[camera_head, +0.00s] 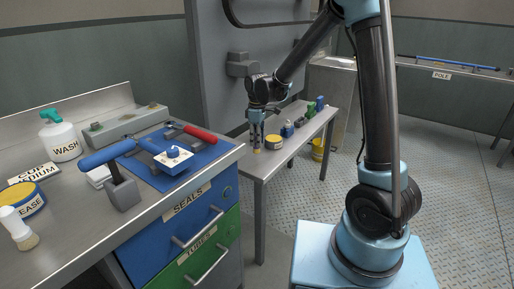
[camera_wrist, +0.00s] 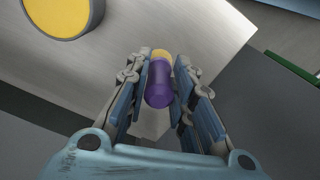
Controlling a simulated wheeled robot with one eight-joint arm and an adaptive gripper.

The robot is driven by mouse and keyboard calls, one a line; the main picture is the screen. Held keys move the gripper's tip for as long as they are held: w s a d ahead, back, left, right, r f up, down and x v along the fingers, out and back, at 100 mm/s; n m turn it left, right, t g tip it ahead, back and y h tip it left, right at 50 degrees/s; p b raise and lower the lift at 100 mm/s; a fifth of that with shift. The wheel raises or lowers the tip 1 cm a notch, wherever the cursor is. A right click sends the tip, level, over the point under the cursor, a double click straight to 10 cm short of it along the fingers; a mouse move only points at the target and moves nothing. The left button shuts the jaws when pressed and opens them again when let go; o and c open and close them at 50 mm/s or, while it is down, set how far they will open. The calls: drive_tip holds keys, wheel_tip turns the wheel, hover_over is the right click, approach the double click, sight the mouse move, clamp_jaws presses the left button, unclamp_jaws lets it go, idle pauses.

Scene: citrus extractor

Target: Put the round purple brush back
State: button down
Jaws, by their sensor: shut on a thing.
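The round purple brush (camera_wrist: 159,88) is between the two fingers of my gripper (camera_wrist: 160,85) in the wrist view. It has a purple cylindrical body and a yellow end pointing away from the wrist. The fingers are shut on its sides. In the head view my gripper (camera_head: 257,141) points down at the near left end of the small metal table (camera_head: 262,168). A small yellow spot shows below the fingertips there; the purple body is mostly hidden. I cannot tell whether the brush touches the tabletop.
A yellow-topped round grey-rimmed item (camera_head: 273,142) stands right beside my gripper; its yellow disc (camera_wrist: 58,12) also shows in the wrist view. Several small items line the table behind it. A grey panel (camera_head: 245,40) rises behind. A workbench (camera_head: 100,215) with tools stands at left.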

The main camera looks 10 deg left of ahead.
drive_tip(key=shift+f, duration=1.65)
drive_tip(key=c, duration=1.4)
unclamp_jaws()
drive_tip(key=shift+f, duration=0.15)
wheel_tip(320, 180, up, 17)
drive_tip(key=shift+s+a+r, duration=0.15)
drive_tip(key=shift+a+r, duration=0.05)
drive_tip(key=shift+a, duration=0.2)
drive_tip(key=shift+d, duration=0.1)
